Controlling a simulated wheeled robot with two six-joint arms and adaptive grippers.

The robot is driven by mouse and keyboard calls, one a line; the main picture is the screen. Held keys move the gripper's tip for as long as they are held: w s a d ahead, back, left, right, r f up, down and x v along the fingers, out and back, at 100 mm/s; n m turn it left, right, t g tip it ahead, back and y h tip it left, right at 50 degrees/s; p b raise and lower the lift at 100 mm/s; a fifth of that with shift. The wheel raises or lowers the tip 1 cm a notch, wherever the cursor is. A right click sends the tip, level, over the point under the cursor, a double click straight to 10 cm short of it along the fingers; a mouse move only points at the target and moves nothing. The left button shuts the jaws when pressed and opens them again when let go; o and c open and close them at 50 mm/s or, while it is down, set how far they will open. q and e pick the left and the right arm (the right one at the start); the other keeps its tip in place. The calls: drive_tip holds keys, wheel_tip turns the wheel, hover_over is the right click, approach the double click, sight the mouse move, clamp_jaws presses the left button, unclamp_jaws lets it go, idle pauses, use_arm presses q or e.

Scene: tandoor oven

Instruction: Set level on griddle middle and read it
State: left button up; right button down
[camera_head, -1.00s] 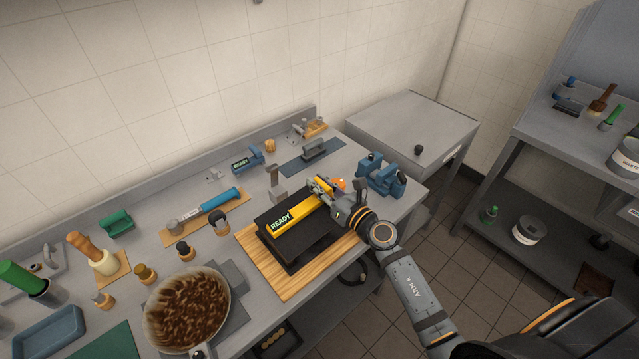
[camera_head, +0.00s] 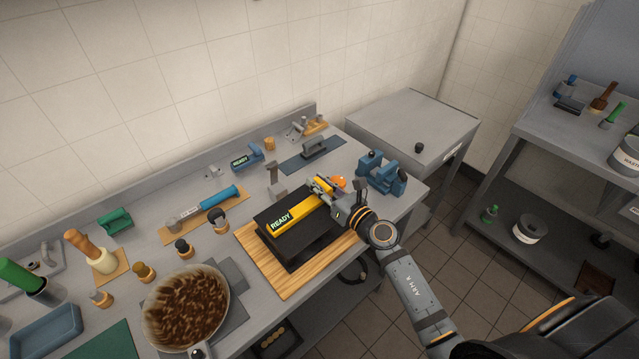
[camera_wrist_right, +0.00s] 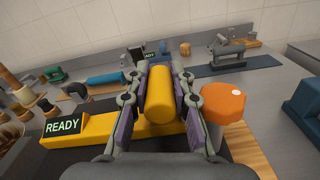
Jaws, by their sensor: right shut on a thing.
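The yellow level (camera_head: 296,220) lies across the top of the black griddle (camera_head: 300,249). Its screen reads READY in the head view, and the same word shows in the right wrist view on the level's body (camera_wrist_right: 95,131). My right gripper (camera_head: 323,186) is shut on the level's yellow upright grip; it also shows in the right wrist view (camera_wrist_right: 159,88), with a finger on each side of the grip. The level's underside is hidden, so I cannot tell whether it touches the griddle all along. My left gripper is not in view.
The griddle stands on a wooden board (camera_head: 262,268). An orange knob (camera_wrist_right: 224,103) is close to my right fingers. A pan of brown pieces (camera_head: 187,308) stands at the front left. A blue clamp-like tool (camera_head: 382,175) stands right of the gripper. The back holds several tools.

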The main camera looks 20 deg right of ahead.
sight(330, 194)
drive_tip(key=shift+f, duration=0.25)
drive_tip(key=c, duration=1.1)
unclamp_jaws()
drive_tip(key=shift+s+d+f, duration=0.15)
drive_tip(key=shift+s+d, duration=0.05)
drive_tip(key=shift+s, duration=0.2)
drive_tip(key=b+v, duration=0.1)
drive_tip(key=v, duration=0.3)
drive_tip(key=shift+d, duration=0.1)
drive_tip(key=shift+b+v, duration=0.8)
drive_tip(key=shift+v, duration=0.35)
drive_tip(key=shift+s+d, duration=0.1)
drive_tip(key=shift+s, duration=0.35)
